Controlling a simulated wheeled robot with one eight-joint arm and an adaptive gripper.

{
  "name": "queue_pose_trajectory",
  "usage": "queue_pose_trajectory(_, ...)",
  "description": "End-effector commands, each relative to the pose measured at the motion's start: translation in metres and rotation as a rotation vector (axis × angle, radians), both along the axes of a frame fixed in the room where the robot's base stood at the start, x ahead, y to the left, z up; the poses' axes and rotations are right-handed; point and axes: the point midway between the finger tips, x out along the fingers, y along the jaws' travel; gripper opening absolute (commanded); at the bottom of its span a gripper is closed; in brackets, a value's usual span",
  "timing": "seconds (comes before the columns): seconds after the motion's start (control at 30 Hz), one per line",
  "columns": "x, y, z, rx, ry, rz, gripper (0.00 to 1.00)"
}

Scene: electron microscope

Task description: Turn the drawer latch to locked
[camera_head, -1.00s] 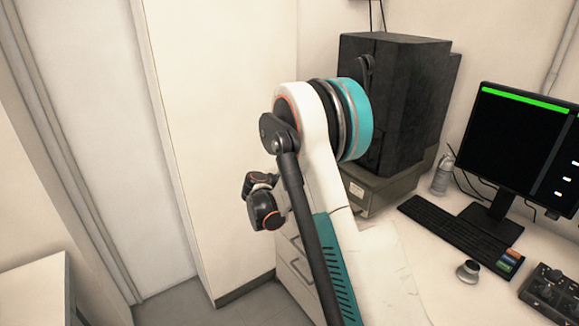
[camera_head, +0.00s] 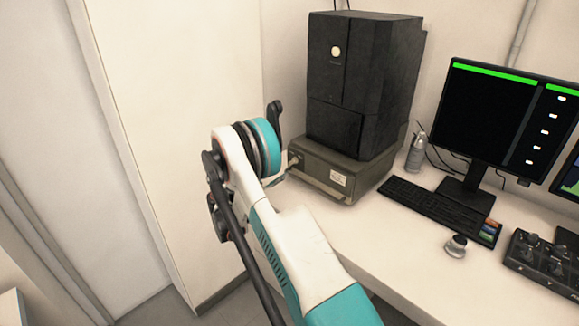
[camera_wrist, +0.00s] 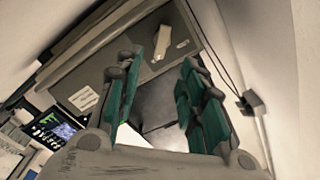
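The drawer unit is a grey-olive box (camera_head: 340,172) under a black cabinet. In the wrist view its front panel (camera_wrist: 128,80) carries a white label (camera_wrist: 85,97) and a small pale lever (camera_wrist: 162,42) that looks like the latch. In the head view a small knob-like piece (camera_head: 295,160) shows at the box's left end, partly beside my arm. My gripper (camera_wrist: 162,72) is open, its teal-padded fingers pointing toward the panel. The lever lies beyond the gap between the fingertips, and nothing is held. I cannot tell the latch's exact angle.
The black cabinet (camera_head: 360,85) stands on the box. A grey bottle (camera_head: 416,152), keyboard (camera_head: 437,207), monitor (camera_head: 500,120), small knob (camera_head: 456,246) and control panel (camera_head: 545,262) are on the white desk (camera_head: 400,260) to the right. A pale wall panel is at left.

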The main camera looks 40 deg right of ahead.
Motion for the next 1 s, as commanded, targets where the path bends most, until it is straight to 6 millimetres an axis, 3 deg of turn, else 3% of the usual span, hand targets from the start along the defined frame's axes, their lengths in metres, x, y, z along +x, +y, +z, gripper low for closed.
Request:
queue_pose_trajectory(0.2,0.003,-0.044,-0.003,0.001,0.001,-0.002,0.36)
queue_pose_trajectory(0.4,0.006,-0.069,-0.002,0.001,0.001,0.001,0.36)
queue_pose_trajectory(0.87,0.007,-0.08,0.0,0.001,0.001,0.001,0.36)
queue_pose_trajectory(1.0,0.007,-0.08,0.0,0.001,0.001,0.001,0.04)
